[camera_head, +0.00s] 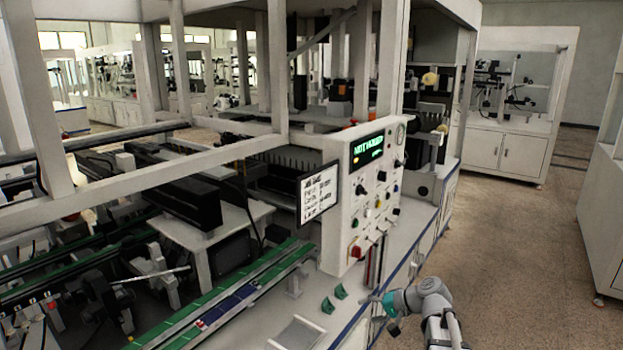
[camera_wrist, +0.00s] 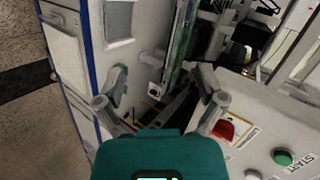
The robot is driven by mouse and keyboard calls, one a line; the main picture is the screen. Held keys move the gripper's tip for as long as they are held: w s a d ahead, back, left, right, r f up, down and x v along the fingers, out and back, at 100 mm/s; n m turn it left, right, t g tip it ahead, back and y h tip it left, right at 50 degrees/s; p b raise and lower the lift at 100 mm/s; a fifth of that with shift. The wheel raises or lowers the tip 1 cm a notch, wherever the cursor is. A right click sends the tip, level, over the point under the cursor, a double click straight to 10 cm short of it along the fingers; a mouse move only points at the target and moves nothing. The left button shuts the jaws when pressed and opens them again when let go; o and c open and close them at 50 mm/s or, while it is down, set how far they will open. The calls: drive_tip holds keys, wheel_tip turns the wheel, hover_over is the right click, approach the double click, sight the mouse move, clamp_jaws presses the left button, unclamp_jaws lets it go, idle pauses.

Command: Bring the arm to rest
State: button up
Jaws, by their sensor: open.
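My gripper (camera_wrist: 160,98) shows in the wrist view with its two grey fingers spread apart and nothing between them. Beyond the fingers are the white bench top and part of the machine. In the head view my gripper (camera_head: 376,302) is at the lower right, at the bench's front edge, below the control panel (camera_head: 365,190). My arm bends at its grey joints beside it. The fingertips are small in the head view, and I cannot tell there whether they touch anything.
The panel has a red knob (camera_wrist: 223,131) and a green START button (camera_wrist: 283,157), close to the right finger in the wrist view. A green-edged conveyor (camera_head: 240,290) runs left. Open floor (camera_head: 520,270) lies to the right.

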drive_tip(key=s+d+f+n+g+h+p, duration=0.1)
drive_tip(key=s+f+n+g+h+p, duration=0.2)
drive_tip(key=s+h, duration=0.7)
drive_tip(key=shift+s+f+n+g, duration=0.3)
drive_tip(key=shift+s+f+g, duration=0.55)
drive_tip(key=shift+s, duration=1.3)
